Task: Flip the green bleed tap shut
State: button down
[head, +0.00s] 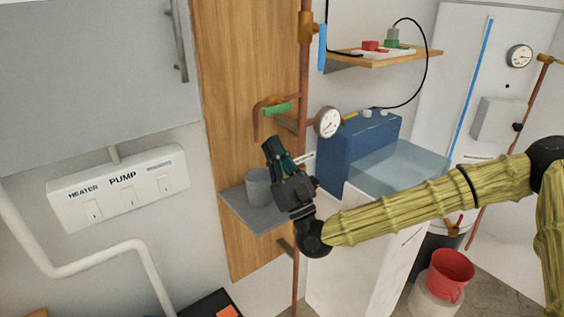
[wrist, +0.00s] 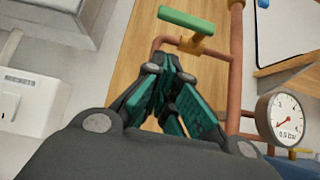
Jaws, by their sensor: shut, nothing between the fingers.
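The green bleed tap handle (head: 277,109) sits on a short copper branch on the wooden board, left of the vertical copper pipe. It lies roughly crosswise to that pipe. In the wrist view the green handle (wrist: 186,22) shows beyond my fingertips, above a brass fitting. My gripper (head: 271,147) is shut and empty, below the tap and apart from it in the head view. Its dark fingers with teal pads meet at the tips in the wrist view (wrist: 170,62). The tap's body behind the handle is partly hidden.
A round pressure gauge (head: 328,122) is right of the tap. A grey cup (head: 258,187) stands on a small shelf (head: 236,207) beneath it. The switch panel (head: 118,187) is at left.

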aim_at(275, 108)
jog(key=shift+w+a+r+p, duration=0.15)
jog(key=shift+r+p, duration=0.55)
jog(key=shift+r, duration=1.45)
jog(key=shift+m, duration=0.3)
